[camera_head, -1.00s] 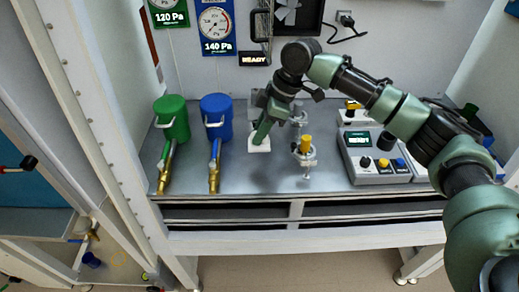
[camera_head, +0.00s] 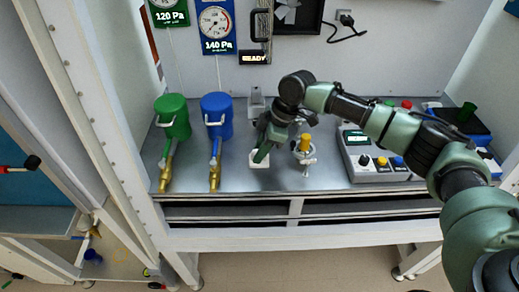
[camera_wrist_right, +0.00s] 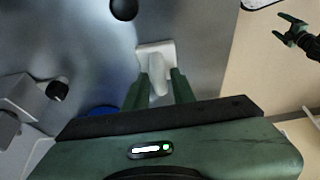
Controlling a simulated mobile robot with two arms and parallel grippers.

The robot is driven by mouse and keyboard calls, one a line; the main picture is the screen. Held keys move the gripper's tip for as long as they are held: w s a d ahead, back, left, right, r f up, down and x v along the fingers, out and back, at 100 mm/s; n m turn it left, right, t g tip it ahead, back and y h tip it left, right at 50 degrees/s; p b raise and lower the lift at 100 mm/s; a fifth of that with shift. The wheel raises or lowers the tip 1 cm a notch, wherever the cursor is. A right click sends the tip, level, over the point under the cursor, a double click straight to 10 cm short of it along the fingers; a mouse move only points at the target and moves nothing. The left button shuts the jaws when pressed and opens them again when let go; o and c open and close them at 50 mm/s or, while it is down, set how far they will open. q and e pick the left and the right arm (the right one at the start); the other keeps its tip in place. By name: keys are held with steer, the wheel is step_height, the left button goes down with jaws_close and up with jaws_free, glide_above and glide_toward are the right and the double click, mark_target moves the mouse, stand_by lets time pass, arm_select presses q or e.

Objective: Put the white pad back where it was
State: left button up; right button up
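The white pad (camera_head: 260,164) is at the front middle of the grey bench, left of the silver stand with the yellow top. It also shows in the right wrist view (camera_wrist_right: 155,47), a flat white square with a pale upright part between the fingers. My right gripper (camera_head: 262,154) points down at the pad. In the right wrist view its green fingers (camera_wrist_right: 159,82) stand on both sides of the upright part and appear closed on it. I cannot tell whether the pad touches the bench. My left gripper (camera_wrist_right: 285,29) shows only in that view, off the bench, fingers apart.
The yellow-topped stand (camera_head: 304,153) is close to the right of the pad. A blue canister (camera_head: 216,114) and a green canister (camera_head: 172,116) with brass valves stand left. A grey control box (camera_head: 372,160) stands right. A small grey block (camera_head: 256,101) is behind.

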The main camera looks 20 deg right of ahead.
steer(key=shift+o, duration=0.6)
steer(key=shift+r, duration=0.2)
steer(key=b+v, duration=0.2)
steer(key=v, duration=1)
steer(key=shift+s+f, duration=0.1)
steer(key=shift+f, duration=0.05)
